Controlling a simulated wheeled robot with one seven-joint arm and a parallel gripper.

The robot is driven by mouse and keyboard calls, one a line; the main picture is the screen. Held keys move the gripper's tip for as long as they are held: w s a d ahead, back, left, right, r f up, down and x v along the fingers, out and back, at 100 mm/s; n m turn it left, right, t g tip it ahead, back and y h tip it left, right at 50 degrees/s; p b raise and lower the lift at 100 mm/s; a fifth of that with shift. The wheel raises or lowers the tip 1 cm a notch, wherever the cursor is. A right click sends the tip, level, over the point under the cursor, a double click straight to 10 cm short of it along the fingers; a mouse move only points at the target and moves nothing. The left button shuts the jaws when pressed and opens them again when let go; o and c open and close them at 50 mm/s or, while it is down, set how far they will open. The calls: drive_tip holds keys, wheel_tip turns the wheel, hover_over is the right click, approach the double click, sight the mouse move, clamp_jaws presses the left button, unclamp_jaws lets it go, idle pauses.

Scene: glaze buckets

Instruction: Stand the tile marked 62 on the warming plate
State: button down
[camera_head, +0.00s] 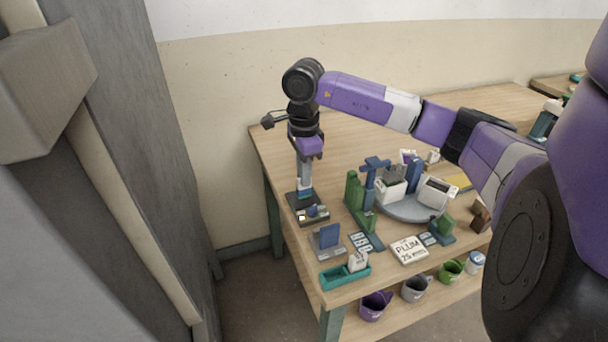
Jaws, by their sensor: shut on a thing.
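My gripper (304,180) points down at the back left of the table and is shut on a small, pale upright piece with a blue-teal lower part (305,192). I take it to be a tile, but its mark is too small to read. It is right over a dark, low device with a small lit panel (313,215), which may be the warming plate. I cannot tell whether the piece touches it. A white tile (358,262) with an unreadable mark stands in a teal tray (340,277) at the front.
A blue tile stands in a grey holder (327,241). Green and blue stands (358,200) rise to the right. A round grey turntable (405,210) bears white boxes. A PLUM 25 sign (408,250) lies near the front.

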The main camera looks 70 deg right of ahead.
drive_tip(key=shift+f+b, duration=0.35)
drive_tip(key=shift+b, duration=0.05)
idle(0.4)
drive_tip(key=c, duration=1.3)
unclamp_jaws()
drive_tip(key=shift+c, duration=0.2)
drive_tip(key=shift+r, duration=0.1)
drive_tip(key=shift+r+p, duration=1.4)
drive_tip(key=shift+r, duration=2.05)
